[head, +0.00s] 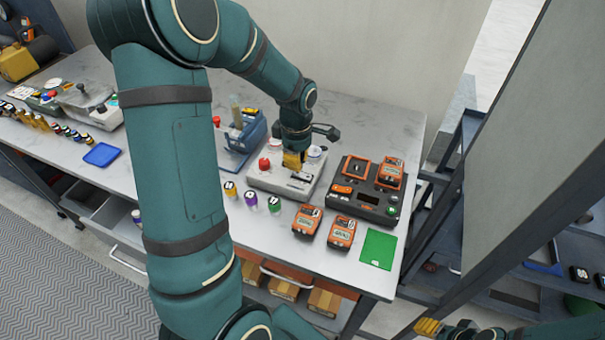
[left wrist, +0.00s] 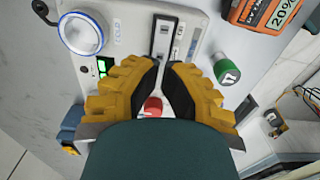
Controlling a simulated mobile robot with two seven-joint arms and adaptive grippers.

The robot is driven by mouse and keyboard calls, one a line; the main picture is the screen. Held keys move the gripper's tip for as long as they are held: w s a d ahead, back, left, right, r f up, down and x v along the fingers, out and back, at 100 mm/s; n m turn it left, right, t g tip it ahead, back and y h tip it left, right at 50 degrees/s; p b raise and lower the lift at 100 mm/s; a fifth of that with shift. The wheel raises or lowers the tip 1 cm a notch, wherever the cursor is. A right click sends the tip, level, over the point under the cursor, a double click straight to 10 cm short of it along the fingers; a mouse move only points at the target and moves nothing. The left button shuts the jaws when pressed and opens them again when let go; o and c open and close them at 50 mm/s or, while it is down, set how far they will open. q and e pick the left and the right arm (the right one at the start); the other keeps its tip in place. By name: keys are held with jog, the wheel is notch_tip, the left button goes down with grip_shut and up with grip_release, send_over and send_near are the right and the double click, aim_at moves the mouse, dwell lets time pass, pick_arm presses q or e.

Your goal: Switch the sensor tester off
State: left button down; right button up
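The sensor tester appears to be the pale grey box (head: 268,182) with a red knob (head: 264,163) and a round glass-topped part; its name cannot be read. In the left wrist view its panel (left wrist: 127,30) shows a lit green indicator (left wrist: 101,67), a dark slotted switch (left wrist: 162,38) and the red knob (left wrist: 152,106). My left gripper (head: 294,168) points down over the box, its yellow fingertips (left wrist: 162,65) close together with nothing seen between them. Contact with the panel cannot be told. My right gripper (head: 428,327) is at the lower right, away from the bench.
A dark station (head: 381,210) with orange meters stands to the right. Two orange meters (head: 307,219) (head: 342,232) and a green mat (head: 378,249) lie in front. Small capped bottles (head: 251,200) stand at the box's front left. A blue holder (head: 240,148) is behind left.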

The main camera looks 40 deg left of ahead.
pick_arm(q)
jog(key=shift+f+b, duration=1.25)
jog(key=shift+f, duration=0.45)
dwell(0.8)
jog(key=shift+r+p, duration=2.7)
jog(key=shift+r, duration=0.85)
